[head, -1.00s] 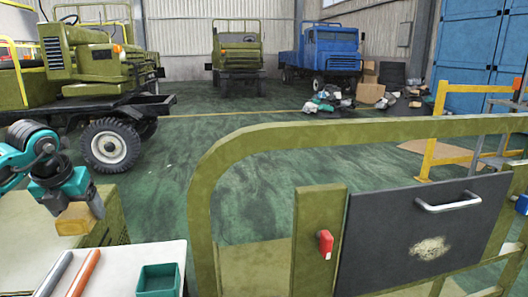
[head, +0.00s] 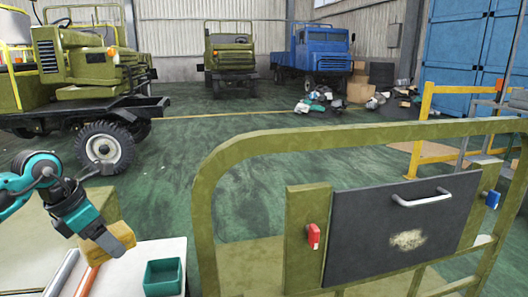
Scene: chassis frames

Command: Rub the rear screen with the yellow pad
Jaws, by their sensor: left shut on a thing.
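My left gripper (head: 103,243) is shut on the yellow pad (head: 123,235), at the lower left of the head view. It holds the pad above the white-topped surface, well to the left of the rear screen and apart from it. The rear screen (head: 352,236) appears to be the dark grey panel at the lower right, set in an olive frame. It has a silver handle (head: 422,199) near its top and a pale, rough smudge (head: 407,240) below that. My right gripper is not in view.
The olive rail (head: 208,195) curves up between the pad and the panel. A red latch (head: 313,236) and a blue latch (head: 492,199) flank the panel. A green open box (head: 163,276) and an orange rod (head: 87,280) lie on the white surface (head: 125,272). Trucks stand behind.

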